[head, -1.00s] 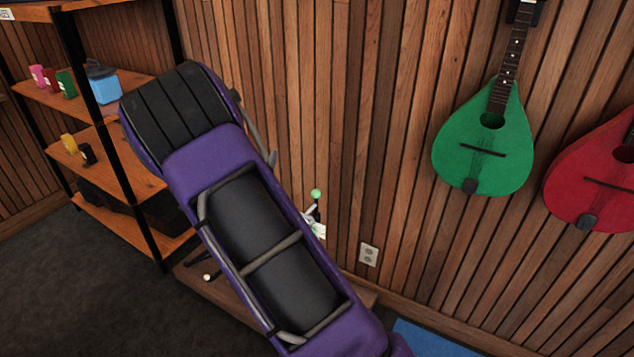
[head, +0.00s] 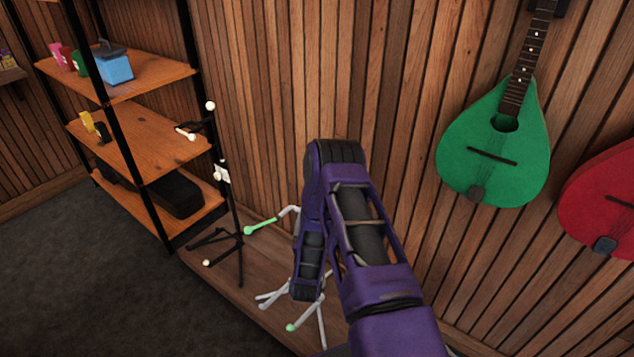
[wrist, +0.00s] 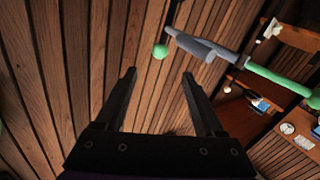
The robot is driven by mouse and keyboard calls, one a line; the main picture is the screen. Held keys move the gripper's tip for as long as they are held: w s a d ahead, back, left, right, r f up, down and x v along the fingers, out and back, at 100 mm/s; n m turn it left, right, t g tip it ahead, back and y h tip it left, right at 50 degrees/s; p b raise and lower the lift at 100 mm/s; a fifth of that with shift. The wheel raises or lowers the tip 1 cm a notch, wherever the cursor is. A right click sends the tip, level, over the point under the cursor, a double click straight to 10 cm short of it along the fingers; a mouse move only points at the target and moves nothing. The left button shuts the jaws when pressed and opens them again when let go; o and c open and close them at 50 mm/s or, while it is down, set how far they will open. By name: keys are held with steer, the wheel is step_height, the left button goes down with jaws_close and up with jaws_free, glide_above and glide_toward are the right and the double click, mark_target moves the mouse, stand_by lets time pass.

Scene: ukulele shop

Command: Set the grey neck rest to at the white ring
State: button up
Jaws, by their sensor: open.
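A grey stand (head: 270,297) with green tips stands on the wooden platform, its middle hidden behind my arm in the head view. A grey piece with a green arm (head: 262,226) sticks out left of my arm. In the wrist view a thick grey piece (wrist: 198,46), probably the neck rest, lies beyond the fingertips, with a green ball (wrist: 160,51) to its left and a green bar (wrist: 280,79) to its right. My gripper (wrist: 158,76) is open and empty, apart from these pieces. I cannot make out the white ring.
A black stand (head: 236,225) with white ball tips and a white tag stands left of the grey one. A shelf unit (head: 155,135) is farther left. The wood wall is close behind. Green (head: 497,145) and red (head: 607,200) instruments hang at right.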

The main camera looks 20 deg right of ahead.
steer(key=b+x, duration=0.2)
steer(key=x, duration=1.4)
steer(key=shift+w, duration=0.4)
steer(key=shift+d, duration=0.15)
jaws_close()
stand_by(0.4)
